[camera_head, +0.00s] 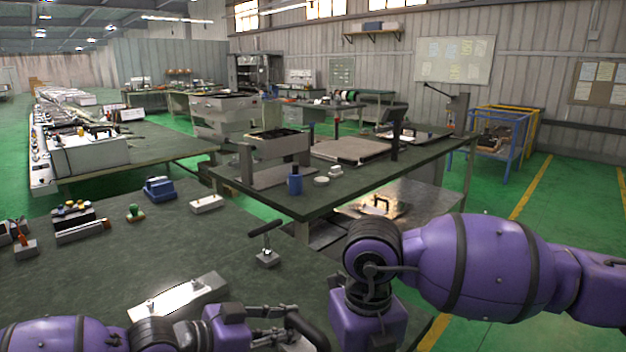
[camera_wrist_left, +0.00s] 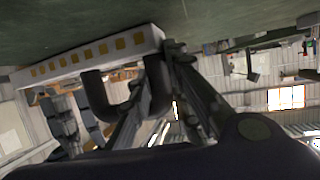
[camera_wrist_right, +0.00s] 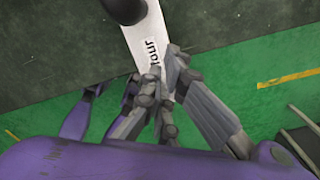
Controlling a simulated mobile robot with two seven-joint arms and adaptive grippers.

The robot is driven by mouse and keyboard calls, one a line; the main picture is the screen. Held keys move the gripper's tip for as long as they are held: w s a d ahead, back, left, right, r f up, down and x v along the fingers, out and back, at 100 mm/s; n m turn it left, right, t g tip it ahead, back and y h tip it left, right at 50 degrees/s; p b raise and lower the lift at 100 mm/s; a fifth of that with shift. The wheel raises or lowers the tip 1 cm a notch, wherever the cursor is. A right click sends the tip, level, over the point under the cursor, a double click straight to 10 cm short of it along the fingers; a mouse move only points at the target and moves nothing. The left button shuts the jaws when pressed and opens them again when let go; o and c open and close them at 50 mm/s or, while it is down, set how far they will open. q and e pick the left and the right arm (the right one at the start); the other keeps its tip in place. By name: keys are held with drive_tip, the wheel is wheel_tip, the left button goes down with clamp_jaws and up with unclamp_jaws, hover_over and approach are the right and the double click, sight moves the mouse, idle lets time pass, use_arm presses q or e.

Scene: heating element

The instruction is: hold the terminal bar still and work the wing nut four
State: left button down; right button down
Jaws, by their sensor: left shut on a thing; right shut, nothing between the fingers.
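In the left wrist view a pale bar with a row of yellow squares (camera_wrist_left: 92,55), probably the terminal bar, carries a dark U-shaped handle (camera_wrist_left: 97,92). My left gripper (camera_wrist_left: 170,55) is shut on one leg of this handle. In the head view the left gripper (camera_head: 283,325) reaches the dark handle (camera_head: 312,328) at the bottom edge. In the right wrist view my right gripper (camera_wrist_right: 168,65) is shut and empty, over the end of a pale bar with black lettering (camera_wrist_right: 148,35). I cannot tell whether it touches. The right gripper is hidden in the head view. I cannot make out the wing nuts.
A dark round part (camera_wrist_right: 124,8) shows at the bar's upper end in the right wrist view. On the near table a pale block (camera_head: 178,297) lies by my left arm. A T-handled tool (camera_head: 266,250) stands farther back. The table's middle (camera_head: 150,245) is mostly clear.

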drive_tip(key=shift+s+d, duration=0.4)
drive_tip(key=shift+s, duration=0.05)
idle(0.8)
drive_tip(key=shift+w+d, duration=0.15)
drive_tip(key=shift+d, duration=0.15)
drive_tip(key=shift+w+d, duration=0.15)
drive_tip(key=shift+d, duration=0.7)
idle(0.4)
drive_tip(key=shift+w, duration=0.1)
wheel_tip(320, 180, up, 6)
drive_tip(key=shift+w, duration=0.35)
idle(0.5)
